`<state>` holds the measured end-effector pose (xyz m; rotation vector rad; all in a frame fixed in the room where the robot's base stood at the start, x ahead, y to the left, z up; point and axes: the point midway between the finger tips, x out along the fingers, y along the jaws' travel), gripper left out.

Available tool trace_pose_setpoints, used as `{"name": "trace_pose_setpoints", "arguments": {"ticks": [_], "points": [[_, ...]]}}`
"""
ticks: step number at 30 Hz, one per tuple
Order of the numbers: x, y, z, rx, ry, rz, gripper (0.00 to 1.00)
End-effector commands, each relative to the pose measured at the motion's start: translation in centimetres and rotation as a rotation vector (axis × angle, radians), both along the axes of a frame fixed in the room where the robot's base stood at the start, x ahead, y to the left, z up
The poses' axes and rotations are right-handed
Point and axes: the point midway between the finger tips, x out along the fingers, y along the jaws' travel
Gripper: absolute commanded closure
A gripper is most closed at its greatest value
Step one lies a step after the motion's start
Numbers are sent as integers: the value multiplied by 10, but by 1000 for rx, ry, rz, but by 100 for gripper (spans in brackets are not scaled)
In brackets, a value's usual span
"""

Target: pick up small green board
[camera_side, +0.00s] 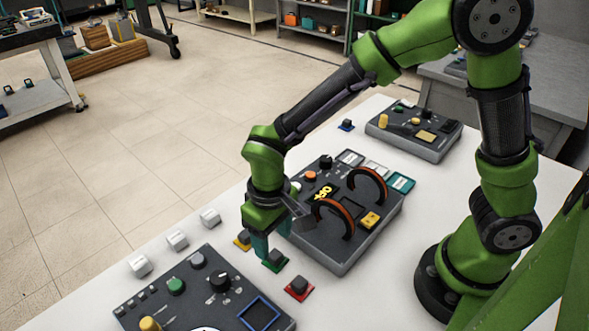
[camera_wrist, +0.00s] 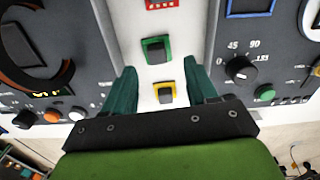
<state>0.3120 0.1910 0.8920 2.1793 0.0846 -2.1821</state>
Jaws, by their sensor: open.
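The small green board (camera_side: 276,269) lies flat on the white table and carries a dark block. In the wrist view the green board (camera_wrist: 158,39) is just ahead of the fingertips, near the middle line between them. My gripper (camera_side: 267,243) points down over the row of small boards, and its near finger partly covers the area beside the green board in the side view. In the wrist view my gripper (camera_wrist: 159,69) has its two green fingers spread apart with nothing held between them.
A yellow board (camera_side: 242,240) and a red board (camera_side: 299,289) flank the green one. A grey console (camera_side: 345,262) with orange-brown arches stands behind, and another console (camera_side: 190,300) stands in front. Several white blocks (camera_side: 177,240) line the left table edge.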

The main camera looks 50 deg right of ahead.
Motion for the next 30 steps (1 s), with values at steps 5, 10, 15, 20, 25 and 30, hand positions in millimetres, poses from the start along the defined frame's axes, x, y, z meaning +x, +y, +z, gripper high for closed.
{"name": "trace_pose_setpoints", "arguments": {"ticks": [5, 10, 15, 20, 25, 30], "points": [[0, -1, -13, 0, 2, -1, 43], [2, -6, -39, -1, 4, -1, 43], [2, -5, -55, 0, 1, -1, 43], [3, -5, -56, 1, -2, -1, 43], [3, -5, -55, 1, -1, 0, 56], [3, -5, -55, 1, -1, 0, 82]]}}
